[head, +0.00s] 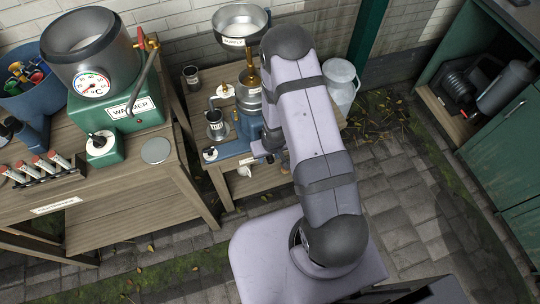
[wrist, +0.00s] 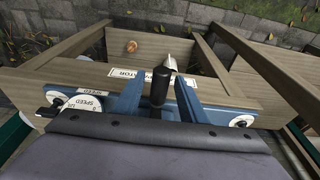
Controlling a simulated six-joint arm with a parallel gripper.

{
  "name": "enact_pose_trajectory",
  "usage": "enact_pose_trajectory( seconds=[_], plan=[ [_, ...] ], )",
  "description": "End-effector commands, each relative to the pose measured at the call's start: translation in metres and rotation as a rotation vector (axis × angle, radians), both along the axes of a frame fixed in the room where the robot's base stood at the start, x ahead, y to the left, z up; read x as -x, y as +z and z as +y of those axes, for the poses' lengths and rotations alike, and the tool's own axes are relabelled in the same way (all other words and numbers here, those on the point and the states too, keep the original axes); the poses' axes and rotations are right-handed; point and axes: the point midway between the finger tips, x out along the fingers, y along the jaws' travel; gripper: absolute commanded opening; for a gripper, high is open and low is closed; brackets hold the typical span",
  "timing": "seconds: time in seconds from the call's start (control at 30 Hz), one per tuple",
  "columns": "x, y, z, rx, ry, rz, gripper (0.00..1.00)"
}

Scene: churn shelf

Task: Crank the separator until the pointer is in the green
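The separator (head: 249,122) is a blue machine on the small wooden table, with a metal supply bowl (head: 240,22) above it. My arm hides its right side and most of my gripper in the head view. In the wrist view, a dark upright crank handle (wrist: 160,87) stands between the two blue fingers of my gripper (wrist: 159,92). Gaps show on both sides of the handle, so the fingers look open around it. A white speed dial (wrist: 83,106) is at the left of the wrist view; its pointer and any green zone are too small to read.
A green warmer (head: 118,100) with a large metal pot stands on the left bench beside a rack of red-capped tubes (head: 42,168). A metal cup (head: 215,124) stands left of the separator. A milk can (head: 342,84) is behind my arm. Green cabinet (head: 500,130) at right.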

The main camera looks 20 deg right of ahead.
Motion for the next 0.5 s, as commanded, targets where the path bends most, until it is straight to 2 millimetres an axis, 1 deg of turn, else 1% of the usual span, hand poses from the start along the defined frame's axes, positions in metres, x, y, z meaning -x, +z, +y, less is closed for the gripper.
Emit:
enact_pose_trajectory(
  seconds=[0.5],
  plan=[
    [0.0019, -0.0006, -0.0001, 0.0, 0.0, 0.005, 0.41]
  ],
)
